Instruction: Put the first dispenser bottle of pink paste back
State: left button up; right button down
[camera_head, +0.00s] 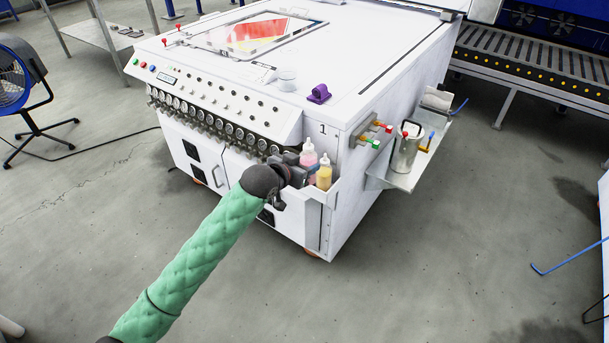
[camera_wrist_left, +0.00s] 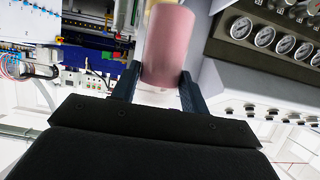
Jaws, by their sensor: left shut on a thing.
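My left gripper (camera_head: 298,172) is at the near right corner of the white machine, shut on a dispenser bottle of pink paste (camera_head: 308,157) with a white nozzle cap. In the left wrist view the pink bottle (camera_wrist_left: 168,48) stands between the two dark fingers (camera_wrist_left: 160,88). A bottle of yellow paste (camera_head: 324,177) stands just right of it in a white holder (camera_head: 329,196) on the machine's corner. The gripper hides the pink bottle's lower part, so I cannot tell whether its base touches the holder. My right gripper is not in view.
The white machine (camera_head: 385,60) has a row of gauges (camera_head: 215,122) along its front. A purple object (camera_head: 319,94) lies on its top. A side shelf (camera_head: 405,175) carries a metal can (camera_head: 406,152). A blue fan (camera_head: 12,80) stands at left. The front floor is clear.

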pick_arm(q)
jog(key=shift+w+a+f, duration=0.15)
jog(key=shift+w+f, duration=4.35)
jog(key=shift+f, duration=0.2)
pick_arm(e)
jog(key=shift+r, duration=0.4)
pick_arm(q)
jog(key=o, duration=0.3)
jog(key=shift+f, duration=0.15)
jog(key=shift+o, duration=0.6)
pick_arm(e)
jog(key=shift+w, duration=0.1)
